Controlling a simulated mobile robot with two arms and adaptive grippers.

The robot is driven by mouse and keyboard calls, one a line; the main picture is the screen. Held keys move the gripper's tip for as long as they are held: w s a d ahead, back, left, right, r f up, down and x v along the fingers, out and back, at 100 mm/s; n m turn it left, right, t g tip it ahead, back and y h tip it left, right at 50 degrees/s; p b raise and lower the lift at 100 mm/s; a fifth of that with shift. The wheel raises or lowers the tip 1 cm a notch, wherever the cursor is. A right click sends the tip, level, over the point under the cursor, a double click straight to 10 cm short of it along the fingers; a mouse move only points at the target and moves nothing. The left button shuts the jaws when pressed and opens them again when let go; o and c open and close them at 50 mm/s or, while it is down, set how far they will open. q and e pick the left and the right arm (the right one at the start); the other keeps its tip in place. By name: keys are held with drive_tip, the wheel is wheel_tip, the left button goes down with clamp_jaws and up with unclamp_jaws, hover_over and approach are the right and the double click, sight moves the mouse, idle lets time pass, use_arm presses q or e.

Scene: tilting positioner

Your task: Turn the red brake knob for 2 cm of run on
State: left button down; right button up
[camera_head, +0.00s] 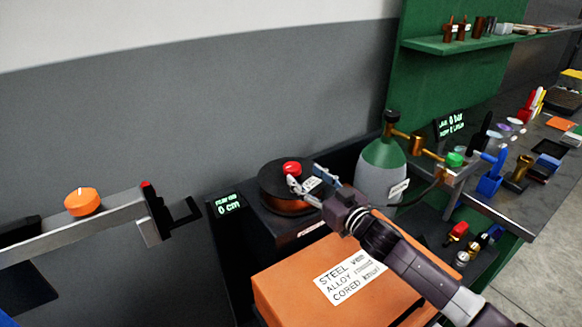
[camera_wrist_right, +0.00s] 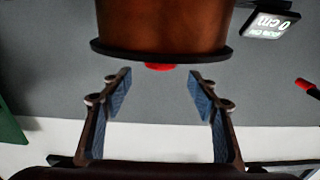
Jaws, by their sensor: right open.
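The red brake knob (camera_head: 292,168) sits on top of a dark-flanged spool (camera_head: 268,180) with a copper-coloured winding. In the right wrist view the knob (camera_wrist_right: 160,67) shows only as a thin red strip past the spool's flange, between and beyond the fingertips. My right gripper (camera_head: 312,182) is open, close beside the knob, with nothing between its fingers. In the right wrist view its two blue-padded fingers (camera_wrist_right: 160,82) stand wide apart. I cannot tell whether a finger touches the knob. A small display (camera_head: 228,206) left of the spool reads 0 cm. My left gripper is out of view.
An orange box (camera_head: 285,290) with a white label lies under my right arm. A green and grey gas cylinder (camera_head: 380,170) stands right of the spool. A beam with an orange knob (camera_head: 82,201) reaches in at left. The right-hand bench (camera_head: 545,205) is crowded.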

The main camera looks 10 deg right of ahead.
sight(297, 170)
drive_tip(key=p+x, duration=0.1)
drive_tip(key=x, duration=0.3)
drive_tip(key=shift+w+a, duration=0.15)
drive_tip(key=shift+w, duration=0.05)
drive_tip(key=shift+x, duration=1.25)
drive_tip(key=shift+f, duration=0.2)
drive_tip(key=shift+c, duration=0.2)
drive_tip(key=c, duration=1.2)
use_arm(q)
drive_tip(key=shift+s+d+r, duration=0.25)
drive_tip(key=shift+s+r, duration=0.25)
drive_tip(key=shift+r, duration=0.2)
use_arm(e)
drive_tip(key=shift+o, duration=0.2)
